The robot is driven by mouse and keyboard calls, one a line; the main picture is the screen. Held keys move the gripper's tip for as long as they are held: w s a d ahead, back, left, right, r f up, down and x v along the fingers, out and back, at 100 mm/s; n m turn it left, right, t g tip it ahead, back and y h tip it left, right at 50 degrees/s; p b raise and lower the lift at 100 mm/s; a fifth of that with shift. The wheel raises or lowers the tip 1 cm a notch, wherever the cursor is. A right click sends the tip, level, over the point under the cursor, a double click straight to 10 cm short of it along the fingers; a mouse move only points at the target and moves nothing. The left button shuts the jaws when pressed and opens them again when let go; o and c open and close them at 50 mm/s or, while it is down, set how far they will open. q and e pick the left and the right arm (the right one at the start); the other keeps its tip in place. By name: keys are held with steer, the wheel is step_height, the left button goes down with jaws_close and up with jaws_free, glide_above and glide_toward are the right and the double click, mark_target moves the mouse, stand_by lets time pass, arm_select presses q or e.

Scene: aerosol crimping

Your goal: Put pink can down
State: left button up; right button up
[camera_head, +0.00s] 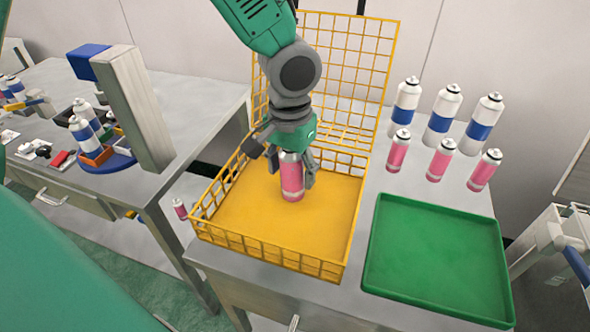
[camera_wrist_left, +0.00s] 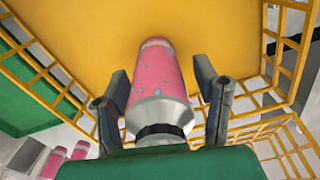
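A pink can (camera_head: 292,178) with a silver top is upright inside the yellow wire basket (camera_head: 240,243), its lower end at the yellow floor. In the left wrist view the pink can (camera_wrist_left: 158,80) lies between the two fingers of my left gripper (camera_wrist_left: 163,85). Narrow gaps show between the can and the fingers, clearest on the right side, so the gripper is open around it. In the head view my left gripper (camera_head: 291,168) reaches down into the basket from above, and its palm hides the can's top. My right gripper is not in view.
The basket's mesh lid (camera_head: 345,50) stands raised behind it. A green tray (camera_head: 435,255) lies empty to the right. Three pink cans (camera_head: 438,165) and three white-and-blue cans (camera_head: 442,115) stand behind the tray. A crimping machine (camera_head: 130,105) stands on the left table.

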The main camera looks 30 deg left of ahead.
mark_target(297, 156)
arm_select(q)
steer(key=shift+s+a+f, duration=0.15)
steer(key=shift+a, duration=0.05)
steer(key=shift+d, duration=0.4)
steer(key=r, duration=0.3)
steer(key=r+p, duration=0.1)
steer(key=shift+w+d+r, duration=0.2)
steer(key=shift+w+d, duration=0.05)
steer(key=shift+d, duration=0.1)
steer(key=r, duration=0.5)
steer(key=a+r+p, duration=0.1)
steer(key=r, duration=0.1)
steer(key=shift+s+a+r, duration=0.1)
steer(key=shift+r, duration=0.05)
steer(key=shift+d+r, duration=0.25)
steer(key=shift+r, duration=0.15)
steer(key=shift+d, duration=0.3)
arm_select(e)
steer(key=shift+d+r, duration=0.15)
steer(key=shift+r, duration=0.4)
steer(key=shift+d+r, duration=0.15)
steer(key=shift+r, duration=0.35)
arm_select(q)
steer(key=shift+a, duration=0.3)
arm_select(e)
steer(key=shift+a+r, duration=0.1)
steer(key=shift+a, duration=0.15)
